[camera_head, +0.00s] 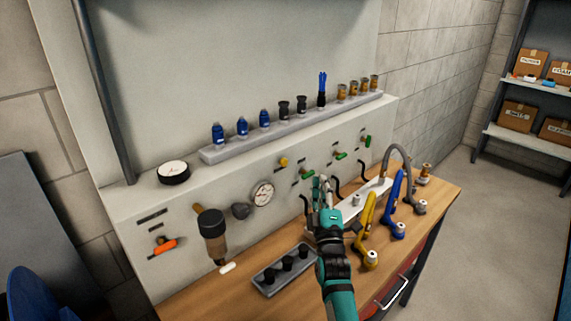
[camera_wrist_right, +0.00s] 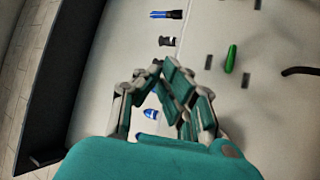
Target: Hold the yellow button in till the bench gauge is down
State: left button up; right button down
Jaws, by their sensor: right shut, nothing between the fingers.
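The yellow button (camera_head: 283,161) sits on the upright panel behind the bench, above and right of the round white-faced gauge (camera_head: 262,194). The gauge's needle is too small to read. My right gripper (camera_head: 322,186) is shut and empty, in front of the panel, to the right of and lower than the button in the head view. It appears apart from the button. In the right wrist view its fingers (camera_wrist_right: 160,72) are together, and I cannot make out the button there. My left gripper is not in view.
Green levers (camera_head: 308,174) are on the panel near my right gripper. A ledge (camera_head: 213,154) above holds blue, black and brass fittings. Yellow (camera_head: 368,220) and blue (camera_head: 397,195) hand tools stand on the bench at right. A grey tray (camera_head: 266,287) with black parts lies in front.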

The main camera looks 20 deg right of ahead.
aim_at(284, 162)
jog(key=w+a+b, duration=0.3)
jog(key=w+b, duration=0.2)
jog(key=w, duration=0.3)
jog(key=shift+w, duration=0.2)
jog(key=shift+w, duration=0.1)
dwell(1.3)
jog(key=shift+w+a, duration=0.1)
jog(key=shift+w, duration=0.2)
jog(key=shift+w+a+b, duration=0.2)
jog(key=shift+w+b, duration=0.3)
dwell(2.3)
jog(key=shift+s+d+p, duration=0.2)
jog(key=shift+s+p, duration=0.2)
jog(key=shift+s, duration=0.1)
jog(key=shift+s+d+p, duration=0.15)
jog(key=shift+s+p, duration=0.2)
jog(key=shift+s, duration=0.1)
